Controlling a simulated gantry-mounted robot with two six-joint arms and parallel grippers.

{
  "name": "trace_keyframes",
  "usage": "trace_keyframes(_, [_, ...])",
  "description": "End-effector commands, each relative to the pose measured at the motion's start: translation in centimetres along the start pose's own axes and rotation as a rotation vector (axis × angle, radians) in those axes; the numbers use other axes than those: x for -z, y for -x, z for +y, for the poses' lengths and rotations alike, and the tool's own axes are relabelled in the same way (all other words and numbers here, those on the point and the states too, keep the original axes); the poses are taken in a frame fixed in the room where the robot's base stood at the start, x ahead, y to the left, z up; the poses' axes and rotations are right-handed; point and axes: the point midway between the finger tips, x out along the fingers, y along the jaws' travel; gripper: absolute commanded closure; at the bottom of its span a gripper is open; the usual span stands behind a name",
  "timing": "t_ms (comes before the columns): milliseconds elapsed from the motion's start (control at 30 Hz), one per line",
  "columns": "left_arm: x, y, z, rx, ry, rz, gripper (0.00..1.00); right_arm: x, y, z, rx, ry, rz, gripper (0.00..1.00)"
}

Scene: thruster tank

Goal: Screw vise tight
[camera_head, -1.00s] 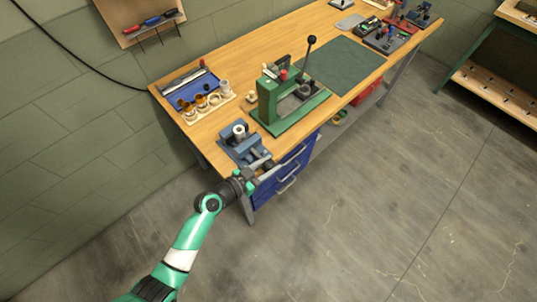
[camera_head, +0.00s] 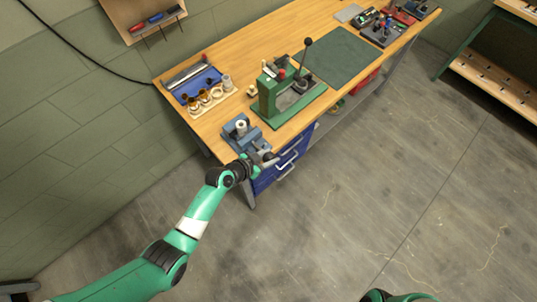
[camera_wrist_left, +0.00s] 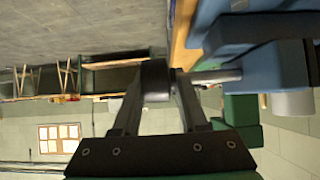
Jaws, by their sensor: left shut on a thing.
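The blue vise (camera_head: 239,137) stands on the near left corner of the wooden workbench, with a pale cylinder (camera_head: 241,126) between its jaws. In the left wrist view the vise (camera_wrist_left: 255,65) fills the upper right, and a grey screw bar (camera_wrist_left: 217,75) runs from it to a dark round knob (camera_wrist_left: 156,78). My left gripper (camera_head: 257,163) is at the vise's front end, by the bench edge. In the wrist view its two fingers (camera_wrist_left: 160,85) are shut on the dark knob. My right gripper is out of view.
A green press (camera_head: 285,95) with an upright lever stands right of the vise. A blue tray (camera_head: 196,88) and a wooden holder with several rings (camera_head: 212,101) lie behind it. Blue drawers (camera_head: 285,160) hang under the bench. The floor in front is clear.

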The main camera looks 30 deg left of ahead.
Motion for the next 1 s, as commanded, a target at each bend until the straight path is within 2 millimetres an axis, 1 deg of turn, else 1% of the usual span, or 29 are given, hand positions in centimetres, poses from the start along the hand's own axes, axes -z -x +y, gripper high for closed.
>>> trace_keyframes(33, [0.2,0.0,0.3,-0.007,-0.001,0.003,1.0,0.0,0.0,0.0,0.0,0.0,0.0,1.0])
trace_keyframes(67, [0.2,0.0,0.3,-0.007,0.0,0.003,0.54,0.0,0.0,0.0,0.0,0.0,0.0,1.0])
trace_keyframes(100, [0.2,0.0,0.3,-0.007,0.0,0.003,0.47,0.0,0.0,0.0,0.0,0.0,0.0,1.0])
trace_keyframes(167, [0.1,0.0,0.3,-0.006,0.0,0.002,0.38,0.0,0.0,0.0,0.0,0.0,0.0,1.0])
trace_keyframes(467, [0.0,0.0,0.1,-0.003,0.0,0.001,0.38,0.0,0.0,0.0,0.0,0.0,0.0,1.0])
trace_keyframes(567, [0.1,0.6,0.1,-0.002,0.001,0.0,0.38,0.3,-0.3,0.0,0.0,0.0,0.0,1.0])
trace_keyframes(667, [0.2,2.1,0.1,-0.002,0.001,0.001,0.38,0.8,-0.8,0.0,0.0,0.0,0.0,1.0])
trace_keyframes(900, [0.3,7.7,0.0,-0.001,0.001,0.002,0.38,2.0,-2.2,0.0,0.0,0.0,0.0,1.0])
trace_keyframes(1000, [0.2,9.7,0.1,-0.001,0.001,0.003,0.38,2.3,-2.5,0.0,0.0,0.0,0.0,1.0])
